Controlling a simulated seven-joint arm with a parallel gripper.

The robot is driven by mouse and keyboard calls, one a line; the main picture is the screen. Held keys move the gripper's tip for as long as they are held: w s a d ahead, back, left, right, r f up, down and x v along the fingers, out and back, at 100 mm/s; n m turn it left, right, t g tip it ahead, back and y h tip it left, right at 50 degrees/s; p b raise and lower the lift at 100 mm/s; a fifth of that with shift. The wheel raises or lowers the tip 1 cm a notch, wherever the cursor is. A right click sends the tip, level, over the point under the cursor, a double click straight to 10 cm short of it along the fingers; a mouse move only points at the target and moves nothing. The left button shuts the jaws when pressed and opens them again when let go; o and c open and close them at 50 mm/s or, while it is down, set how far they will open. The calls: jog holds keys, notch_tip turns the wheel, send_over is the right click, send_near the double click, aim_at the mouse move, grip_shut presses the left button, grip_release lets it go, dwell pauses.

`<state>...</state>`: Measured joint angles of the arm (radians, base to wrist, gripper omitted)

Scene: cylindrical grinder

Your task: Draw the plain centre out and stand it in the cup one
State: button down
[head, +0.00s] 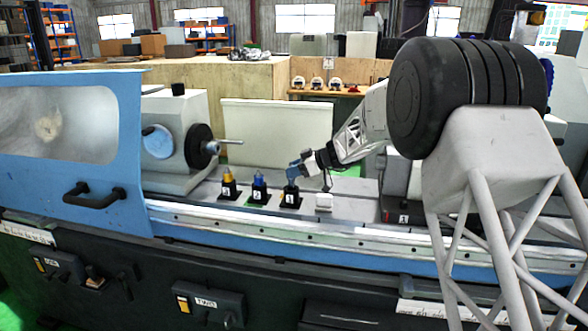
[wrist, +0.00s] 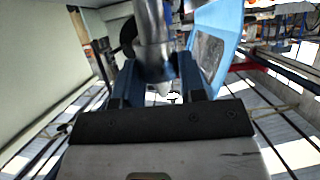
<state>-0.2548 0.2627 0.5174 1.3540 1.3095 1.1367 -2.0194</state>
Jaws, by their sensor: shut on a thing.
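My gripper (head: 293,171) is shut, with its blue fingers directly over the cup one (head: 290,195), the rightmost of the row, labelled 1. In the wrist view my gripper (wrist: 163,85) has a silver metal centre (wrist: 152,28) between its fingers, with a pale conical tip. I cannot tell whether the lower end of the centre is inside the cup; the fingers hide that place in the head view. To the left, the cup two (head: 258,196) holds a blue-topped piece and the cup three (head: 228,191) a yellow-topped piece.
The workhead (head: 177,145) has a dark round faceplate with a thin rod sticking out to the right. The blue door (head: 130,140) stands at the left. A cream panel (head: 277,133) rises behind the cups.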

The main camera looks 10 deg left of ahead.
jog(key=shift+f, duration=0.55)
jog(key=c, duration=0.6)
grip_release()
jog(key=shift+f, duration=0.1)
jog(key=shift+d, duration=0.1)
jog(key=shift+v, duration=3.9)
jog(key=shift+r, duration=0.2)
